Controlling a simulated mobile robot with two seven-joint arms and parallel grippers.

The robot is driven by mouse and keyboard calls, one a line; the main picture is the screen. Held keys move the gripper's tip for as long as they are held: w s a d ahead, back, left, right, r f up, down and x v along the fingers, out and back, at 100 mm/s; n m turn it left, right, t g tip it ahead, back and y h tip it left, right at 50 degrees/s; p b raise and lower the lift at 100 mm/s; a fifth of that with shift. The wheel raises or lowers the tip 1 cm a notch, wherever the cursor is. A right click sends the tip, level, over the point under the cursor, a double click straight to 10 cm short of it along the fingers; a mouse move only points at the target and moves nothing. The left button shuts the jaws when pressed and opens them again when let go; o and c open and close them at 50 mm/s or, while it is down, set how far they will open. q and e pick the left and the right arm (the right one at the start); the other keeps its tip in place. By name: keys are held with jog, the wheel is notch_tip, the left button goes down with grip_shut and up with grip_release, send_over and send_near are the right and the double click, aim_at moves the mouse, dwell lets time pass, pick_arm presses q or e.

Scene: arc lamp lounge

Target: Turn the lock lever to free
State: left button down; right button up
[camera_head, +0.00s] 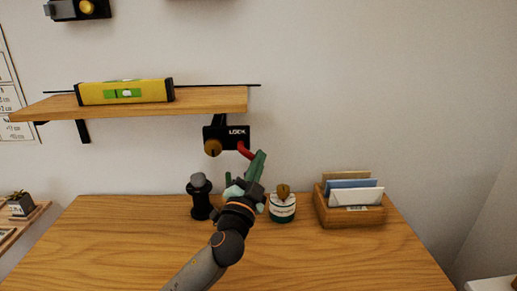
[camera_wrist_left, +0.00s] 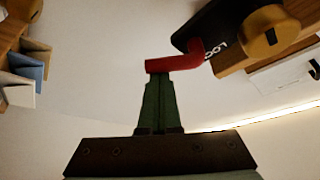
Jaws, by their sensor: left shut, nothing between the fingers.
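The lock is a black box (camera_head: 226,137) marked LOCK, fixed at the wall under the shelf's right end, with a brass-coloured round knob (camera_head: 212,147). Its red lever (camera_head: 243,150) slants down to the right in the head view. In the left wrist view the red lever (camera_wrist_left: 180,62) is an L-shaped bar ending at my fingertips. My left gripper (camera_head: 260,156) has its green fingers shut with nothing between them. The tips are at the lever's free end, touching or nearly so; I cannot tell which. My right gripper is not in view.
A yellow spirit level (camera_head: 125,92) lies on the wooden shelf (camera_head: 210,101). On the desk (camera_head: 330,258) stand a black cylindrical object (camera_head: 200,198), a white-and-green jar (camera_head: 283,207) and a wooden letter holder (camera_head: 352,213). The wall right of the lock is clear.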

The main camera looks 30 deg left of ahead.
pick_arm(q)
jog(key=m+h+p, duration=0.1)
jog(key=m+p, duration=0.1)
jog(key=a+f+m+g+h+p, duration=0.1)
jog(key=m+p, duration=0.2)
jog(key=s+f+m+g+h+p, duration=0.1)
jog(key=m+p, duration=0.1)
jog(key=shift+a+m+p, duration=0.3)
jog(key=shift+a, duration=0.1)
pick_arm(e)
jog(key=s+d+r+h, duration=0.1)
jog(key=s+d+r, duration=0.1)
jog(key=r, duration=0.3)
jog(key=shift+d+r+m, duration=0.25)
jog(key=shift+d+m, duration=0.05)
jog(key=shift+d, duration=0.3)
pick_arm(q)
jog(key=shift+w+r, duration=0.1)
